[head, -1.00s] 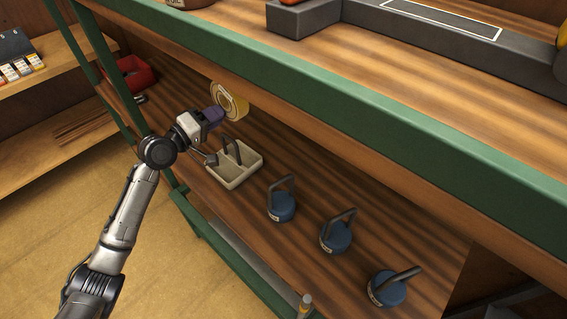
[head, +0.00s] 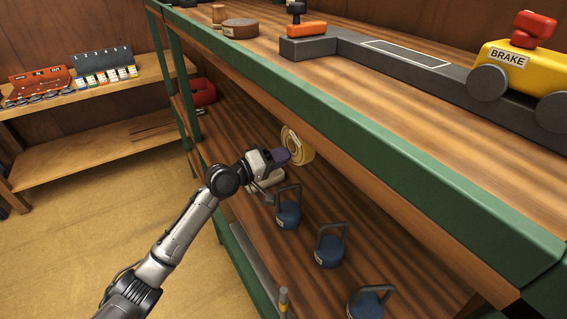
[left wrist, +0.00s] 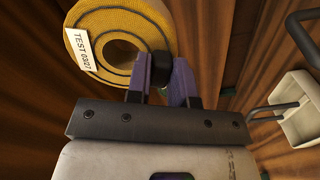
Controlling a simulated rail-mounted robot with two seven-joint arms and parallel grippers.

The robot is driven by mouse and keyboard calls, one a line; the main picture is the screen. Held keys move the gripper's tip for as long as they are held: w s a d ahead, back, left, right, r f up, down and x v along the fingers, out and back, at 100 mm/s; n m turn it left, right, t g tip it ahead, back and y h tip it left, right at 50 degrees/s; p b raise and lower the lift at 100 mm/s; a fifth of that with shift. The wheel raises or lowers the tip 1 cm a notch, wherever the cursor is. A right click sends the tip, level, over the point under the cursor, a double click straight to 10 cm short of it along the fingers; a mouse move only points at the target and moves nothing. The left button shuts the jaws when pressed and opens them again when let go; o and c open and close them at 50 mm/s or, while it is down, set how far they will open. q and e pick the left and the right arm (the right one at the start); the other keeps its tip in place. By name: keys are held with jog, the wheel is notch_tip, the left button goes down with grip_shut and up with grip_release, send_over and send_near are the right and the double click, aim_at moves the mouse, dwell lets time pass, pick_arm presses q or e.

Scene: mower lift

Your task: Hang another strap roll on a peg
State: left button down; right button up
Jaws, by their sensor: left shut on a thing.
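A yellow strap roll (head: 296,146) is held by my left gripper (head: 284,157) above the lower shelf of the green-framed bench. In the left wrist view the roll (left wrist: 122,45) is a yellow ring with dark edge lines and a white "TEST 0327" tag. The purple fingers of my left gripper (left wrist: 162,75) are shut around a dark piece at the roll's right side. The roll's centre hole looks empty. No peg can be made out. My right gripper is not in view.
Several blue handled weights, one of them here (head: 288,213), stand on the lower shelf (head: 345,222). A pale tray (left wrist: 302,110) lies close to the gripper. The green bench edge (head: 380,150) overhangs the roll. A yellow "BRAKE" block (head: 515,70) is on top.

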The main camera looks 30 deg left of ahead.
pick_arm(q)
jog(key=shift+b+x, duration=0.35)
jog(key=shift+x, duration=0.75)
jog(key=f+b+x, duration=0.1)
jog(key=b+x, duration=0.6)
jog(key=x, duration=0.6)
jog(key=shift+b, duration=0.4)
jog(key=shift+a, duration=0.1)
dwell(0.3)
jog(key=c, duration=0.9)
grip_release()
jog(key=shift+f, duration=0.2)
